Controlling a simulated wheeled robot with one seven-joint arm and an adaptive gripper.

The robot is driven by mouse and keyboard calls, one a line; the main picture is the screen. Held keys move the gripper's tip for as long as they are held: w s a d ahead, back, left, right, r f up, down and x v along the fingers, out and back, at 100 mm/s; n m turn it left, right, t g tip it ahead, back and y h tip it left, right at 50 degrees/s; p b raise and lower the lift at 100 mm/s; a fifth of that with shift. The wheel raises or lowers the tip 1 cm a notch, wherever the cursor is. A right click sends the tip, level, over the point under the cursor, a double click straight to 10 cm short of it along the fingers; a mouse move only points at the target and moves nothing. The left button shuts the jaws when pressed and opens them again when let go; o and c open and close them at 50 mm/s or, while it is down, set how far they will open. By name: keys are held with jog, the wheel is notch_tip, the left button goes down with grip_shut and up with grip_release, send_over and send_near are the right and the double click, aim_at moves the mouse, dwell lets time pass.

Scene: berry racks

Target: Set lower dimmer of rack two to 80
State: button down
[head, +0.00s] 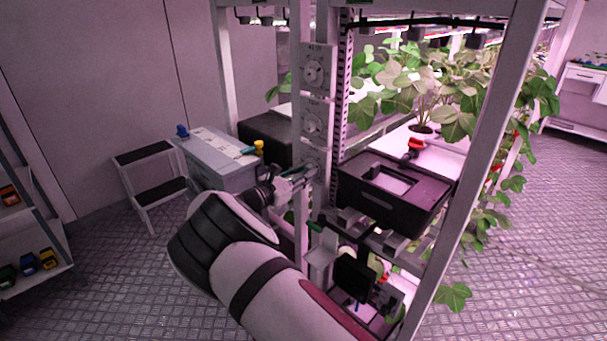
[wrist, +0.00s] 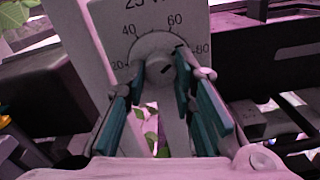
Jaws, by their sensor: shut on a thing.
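In the wrist view the dimmer's pale plate (wrist: 115,22) carries a round dial with 20, 40, 60 and 80 printed around it. Its grey knob (wrist: 160,69) sits between the teal fingers of my gripper (wrist: 163,76), which is shut on it. A dark mark on the dial's upper right lies between 60 and 80; I cannot read the exact setting. In the head view my gripper (head: 296,178) is at the lowest of the dimmer plates (head: 317,158) on the rack post, and it hides most of that dial.
Two more dimmers, an upper one (head: 313,73) and a middle one (head: 311,123), are above on the same post. A black box (head: 405,205) stands right of the post, with leafy plants behind. A grey case (head: 215,170) and a step stool (head: 150,185) are at left.

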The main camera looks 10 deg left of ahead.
jog(key=m+b, duration=0.1)
jog(key=m, duration=0.3)
jog(key=shift+m, duration=0.4)
jog(key=c, duration=1.3)
grip_release()
jog(key=shift+a, duration=0.1)
jog(key=v, duration=1.2)
